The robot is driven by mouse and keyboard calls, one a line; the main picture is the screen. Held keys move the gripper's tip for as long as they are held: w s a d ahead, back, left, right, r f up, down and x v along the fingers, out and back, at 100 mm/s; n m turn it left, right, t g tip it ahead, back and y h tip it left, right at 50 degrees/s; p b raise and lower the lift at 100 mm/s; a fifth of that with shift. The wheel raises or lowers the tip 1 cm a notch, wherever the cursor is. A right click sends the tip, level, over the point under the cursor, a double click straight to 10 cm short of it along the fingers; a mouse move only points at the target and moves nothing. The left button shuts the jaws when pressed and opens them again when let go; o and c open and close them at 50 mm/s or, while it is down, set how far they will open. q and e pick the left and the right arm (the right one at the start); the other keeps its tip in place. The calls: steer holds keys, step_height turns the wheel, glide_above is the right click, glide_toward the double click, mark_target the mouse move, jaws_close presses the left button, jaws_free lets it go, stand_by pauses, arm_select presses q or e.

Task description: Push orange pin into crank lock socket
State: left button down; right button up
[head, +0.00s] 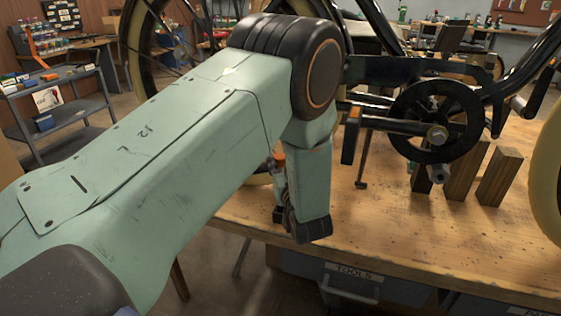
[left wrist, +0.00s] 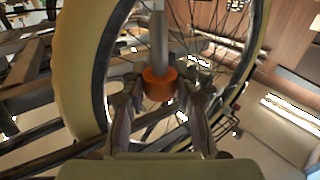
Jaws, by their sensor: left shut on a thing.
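The orange pin (left wrist: 159,84) shows in the left wrist view as an orange collar on a grey shaft, between the fingers of my left gripper (left wrist: 158,97). In the head view my left gripper (head: 290,205) hangs at the near edge of the workbench, left of the crank, shut on the pin. A small orange part of the pin (head: 278,160) shows beside it. The black crank wheel (head: 405,118) with its metal hub stands to the right, apart from the gripper. I cannot make out the lock socket. My right gripper is not in view.
The trike frame (head: 395,70) stands on the wooden workbench (head: 400,235). Wooden blocks (head: 500,175) stand under the crank. A wheel (left wrist: 87,70) is close to the gripper in the left wrist view. The bench's front strip is clear. A grey cart (head: 65,125) stands at left.

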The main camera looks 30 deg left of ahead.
arm_select(q)
steer(key=shift+r+p, duration=0.75)
steer(key=shift+r, duration=0.35)
